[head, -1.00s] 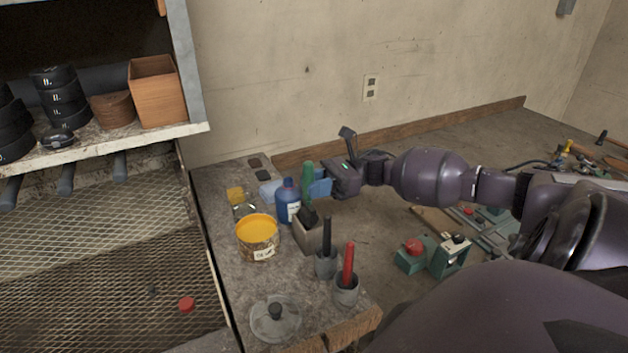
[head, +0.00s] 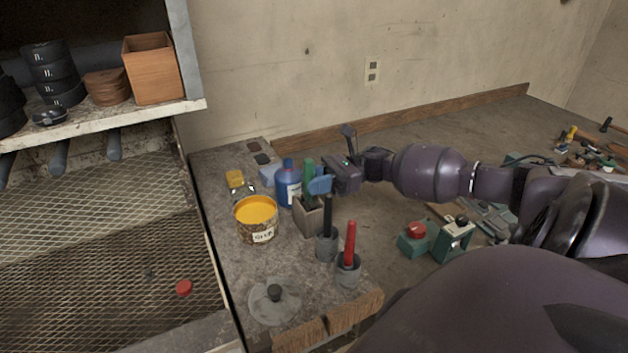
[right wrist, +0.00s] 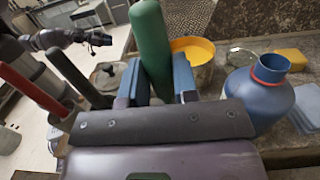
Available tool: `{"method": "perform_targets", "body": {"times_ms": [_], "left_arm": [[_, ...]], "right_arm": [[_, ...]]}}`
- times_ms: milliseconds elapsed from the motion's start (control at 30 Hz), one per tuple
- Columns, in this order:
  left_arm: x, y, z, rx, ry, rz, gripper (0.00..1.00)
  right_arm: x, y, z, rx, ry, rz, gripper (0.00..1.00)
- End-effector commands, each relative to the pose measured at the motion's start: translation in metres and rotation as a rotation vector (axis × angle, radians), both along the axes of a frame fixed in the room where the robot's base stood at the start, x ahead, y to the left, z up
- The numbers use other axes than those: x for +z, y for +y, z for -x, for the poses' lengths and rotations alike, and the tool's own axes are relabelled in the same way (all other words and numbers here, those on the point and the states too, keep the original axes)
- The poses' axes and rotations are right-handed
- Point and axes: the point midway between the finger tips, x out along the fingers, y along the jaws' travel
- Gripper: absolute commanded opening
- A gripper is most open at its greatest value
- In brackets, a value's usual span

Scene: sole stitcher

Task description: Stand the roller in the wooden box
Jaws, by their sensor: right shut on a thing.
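The roller's green handle (head: 308,168) stands up between the blue fingers of my right gripper (head: 318,184), which is shut on it. In the right wrist view the green handle (right wrist: 153,45) rises between the two fingers. The roller's dark lower part (head: 311,201) is at the mouth of a small grey-brown box (head: 308,223) on the bench and looks partly inside it. Whether it touches the bottom is hidden. A wooden box (head: 154,70) also stands on the shelf at left. What looks like my left gripper (right wrist: 95,40) shows small in the right wrist view, its fingers unclear.
A blue bottle (head: 287,185) and a tin of yellow stuff (head: 256,222) stand left of the small box. Black-handled (head: 327,218) and red-handled (head: 349,245) tools stand in grey cups in front. A round lid (head: 274,304) lies nearer. A green device (head: 430,239) is at right.

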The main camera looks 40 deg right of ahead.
Motion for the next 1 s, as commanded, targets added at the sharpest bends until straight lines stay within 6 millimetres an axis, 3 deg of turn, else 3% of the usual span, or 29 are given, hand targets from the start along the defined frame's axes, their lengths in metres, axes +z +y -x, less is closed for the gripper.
{"method": "perform_targets", "body": {"times_ms": [267,300,467,800,1000], "left_arm": [[0.001,0.0,-0.001,0.0,-0.003,0.0,0.48],[0.001,0.0,-0.001,0.0,-0.003,0.0,0.48],[0.001,0.0,-0.001,0.0,-0.004,0.0,0.48],[-0.001,0.0,0.002,0.001,0.001,-0.001,0.48],[-0.011,0.001,0.004,0.002,0.008,-0.001,0.48]], "right_arm": [[0.001,0.0,0.0,0.0,-0.001,-0.001,0.04],[0.0,0.0,0.0,0.001,-0.001,-0.001,0.32],[0.0,0.0,0.0,0.0,-0.001,0.0,0.57],[-0.001,-0.003,0.001,-0.001,0.0,0.001,0.57],[-0.004,-0.025,0.008,-0.002,0.002,0.002,0.57]]}}
